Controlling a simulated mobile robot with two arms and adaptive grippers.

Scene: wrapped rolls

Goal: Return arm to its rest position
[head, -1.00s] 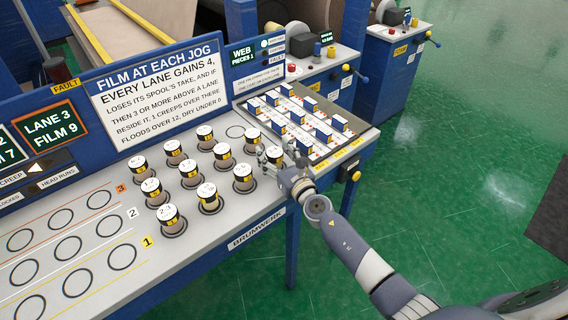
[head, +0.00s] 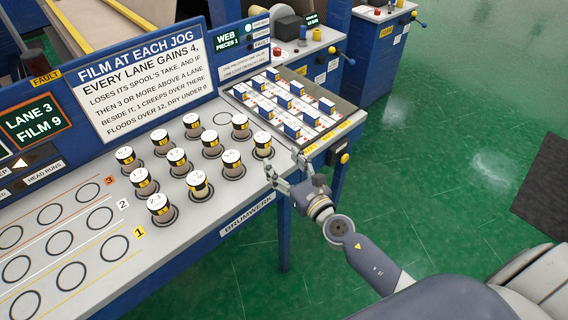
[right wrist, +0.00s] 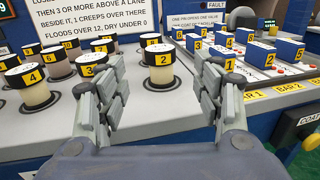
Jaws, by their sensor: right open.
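My right gripper (head: 284,168) is open and empty. It hangs at the front edge of the console, in front of the spools, with its arm coming from the lower right. In the right wrist view its two fingers (right wrist: 163,98) stand wide apart. Between and beyond them stands an upright spool labelled 2 (right wrist: 158,72), apart from the fingers. The same spool (head: 262,147) is the rightmost of its row in the head view. My left gripper is not in view.
Several white-topped spools (head: 200,187) stand in the console (head: 185,240). Right of them is a tray of blue-and-white numbered blocks (head: 291,130). Empty ringed places (head: 71,277) are at left. The green floor (head: 420,190) at right is clear, with a dark mat (head: 545,185).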

